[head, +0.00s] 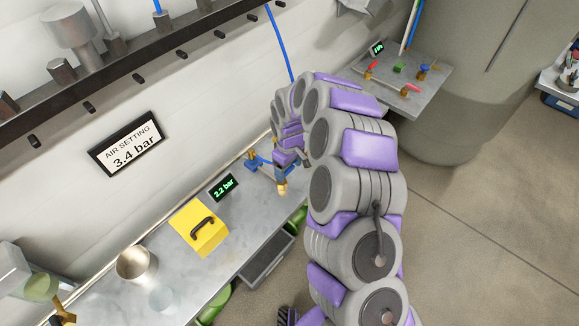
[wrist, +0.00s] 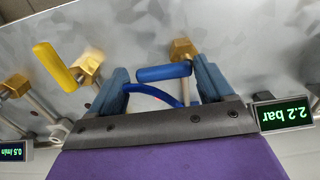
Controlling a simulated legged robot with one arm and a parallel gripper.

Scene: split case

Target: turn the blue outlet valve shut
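The blue outlet valve handle (wrist: 163,73) is a short blue bar beside a brass valve body (wrist: 183,48) on a metal stem, seen in the wrist view. My gripper (wrist: 160,68) is open, with its blue-grey fingers on either side of the handle. The handle's right end is close to the right finger; I cannot tell whether they touch. In the head view my gripper (head: 270,168) is low over the bench among small blue and brass parts, partly hidden by my arm. A pressure display (head: 223,187) reads 2.2 bar; it also shows in the wrist view (wrist: 283,115).
A yellow-handled brass valve (wrist: 58,68) stands left of my gripper, near a small display (wrist: 12,152). A wall sign (head: 126,143) reads AIR SETTING 3.4 bar. A side shelf (head: 430,83) carries small coloured valves.

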